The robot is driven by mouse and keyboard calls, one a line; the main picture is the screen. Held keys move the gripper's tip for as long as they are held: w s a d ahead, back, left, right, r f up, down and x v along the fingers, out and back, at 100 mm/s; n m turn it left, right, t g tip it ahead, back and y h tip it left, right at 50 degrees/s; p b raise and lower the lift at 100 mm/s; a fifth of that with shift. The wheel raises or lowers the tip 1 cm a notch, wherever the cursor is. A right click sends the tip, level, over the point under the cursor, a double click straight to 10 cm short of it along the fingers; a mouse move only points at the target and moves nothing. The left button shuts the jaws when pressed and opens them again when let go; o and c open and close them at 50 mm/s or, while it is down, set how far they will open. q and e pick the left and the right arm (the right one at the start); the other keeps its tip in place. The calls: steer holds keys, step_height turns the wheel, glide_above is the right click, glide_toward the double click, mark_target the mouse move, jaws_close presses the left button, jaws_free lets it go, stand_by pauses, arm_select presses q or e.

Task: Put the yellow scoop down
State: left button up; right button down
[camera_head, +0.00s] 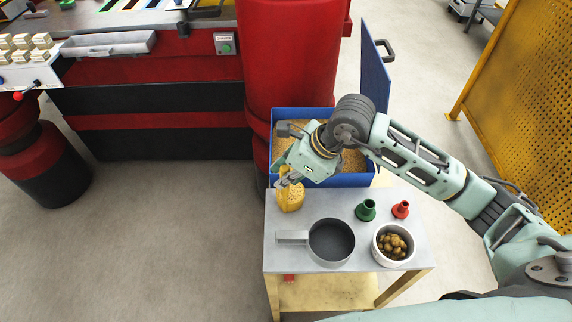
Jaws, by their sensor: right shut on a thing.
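The yellow scoop (291,199) is at the back left corner of the small grey-topped table (285,260). Small dark holes show in its side. My right gripper (285,180) reaches in from the right and is shut on the scoop's upper part. The gripper and wrist hide part of the scoop's top. I cannot tell whether its underside touches the tabletop. My left gripper is not in view.
On the table are a dark grey pan (332,241), a green funnel-like piece (366,210), a red one (401,209) and a white bowl (378,257) of brownish lumps. A blue bin (345,181) of grain-like material stands behind. The table's front left is clear.

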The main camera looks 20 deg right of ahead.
steer(key=shift+f, duration=0.1)
steer(key=c, duration=1.7)
jaws_free()
steer(key=shift+o, duration=0.2)
steer(key=b+v, duration=0.3)
steer(key=v, duration=0.9)
